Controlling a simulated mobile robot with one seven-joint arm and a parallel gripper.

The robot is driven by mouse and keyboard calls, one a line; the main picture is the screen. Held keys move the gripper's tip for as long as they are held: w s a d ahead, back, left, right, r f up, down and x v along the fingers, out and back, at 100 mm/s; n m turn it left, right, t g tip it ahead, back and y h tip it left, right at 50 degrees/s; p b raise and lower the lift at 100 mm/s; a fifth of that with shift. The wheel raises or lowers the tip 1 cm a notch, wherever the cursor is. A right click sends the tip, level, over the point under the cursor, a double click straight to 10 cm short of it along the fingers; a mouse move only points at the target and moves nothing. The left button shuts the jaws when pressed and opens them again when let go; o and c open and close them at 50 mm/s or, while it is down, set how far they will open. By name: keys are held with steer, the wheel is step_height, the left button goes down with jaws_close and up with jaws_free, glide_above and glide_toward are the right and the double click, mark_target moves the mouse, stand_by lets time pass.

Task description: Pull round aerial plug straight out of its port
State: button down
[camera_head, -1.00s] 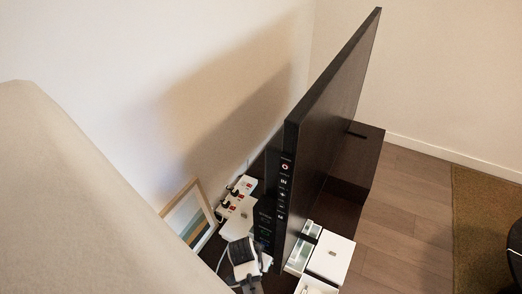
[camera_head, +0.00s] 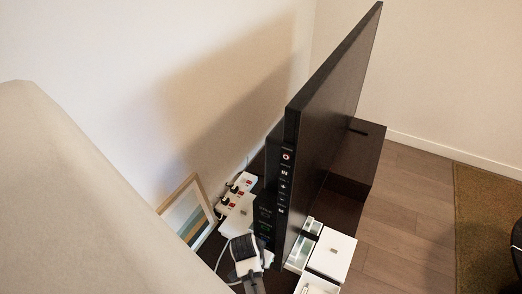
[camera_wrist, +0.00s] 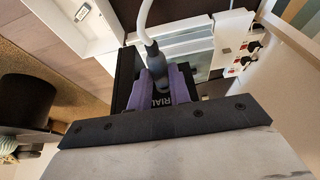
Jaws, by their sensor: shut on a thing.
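The aerial plug (camera_wrist: 155,58) is a dark, rounded plug on a white cable (camera_wrist: 147,15) in the wrist view. My gripper (camera_wrist: 159,82) has its purple-lined fingers on either side of the plug and is shut on it. Just behind the fingers is a black panel (camera_wrist: 125,70) with lettering that reads "RIAL". The port itself is hidden by the plug and fingers, so I cannot tell how far in the plug sits. In the head view my gripper (camera_head: 246,262) is low beside the back edge of the dark television (camera_head: 335,95), and the plug is not clear there.
A white power strip (camera_head: 236,190) with dark plugs and red switches lies behind the television. A framed picture (camera_head: 188,220) leans on the wall. White boxes (camera_head: 333,254) stand in front of the screen. Bare wooden floor (camera_head: 405,195) and a brown rug (camera_head: 485,230) are at the right.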

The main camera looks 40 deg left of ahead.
steer(key=shift+s+d, duration=0.1)
steer(key=shift+s, duration=0.1)
stand_by(0.5)
steer(key=shift+s+d+f+p, duration=0.15)
steer(key=shift+s+p, duration=0.1)
steer(key=shift+s, duration=0.4)
steer(key=shift+s+d+p, duration=0.15)
steer(key=shift+s+p, duration=0.1)
steer(key=shift+s, duration=0.35)
steer(key=shift+s, duration=0.1)
steer(key=shift+s+d+f+p, duration=0.1)
steer(key=shift+s+d+p, duration=0.15)
steer(key=shift+s, duration=0.55)
steer(key=shift+s, duration=0.1)
steer(key=shift+s+d+f+p, duration=0.15)
steer(key=shift+s+p, duration=0.1)
steer(key=shift+s, duration=0.4)
steer(key=shift+s+d+p, duration=0.15)
steer(key=shift+s+p, duration=0.1)
steer(key=shift+s, duration=0.4)
steer(key=shift+s+d+f+p, duration=0.15)
steer(key=shift+s+p, duration=0.1)
steer(key=shift+s, duration=0.4)
steer(key=shift+r, duration=0.1)
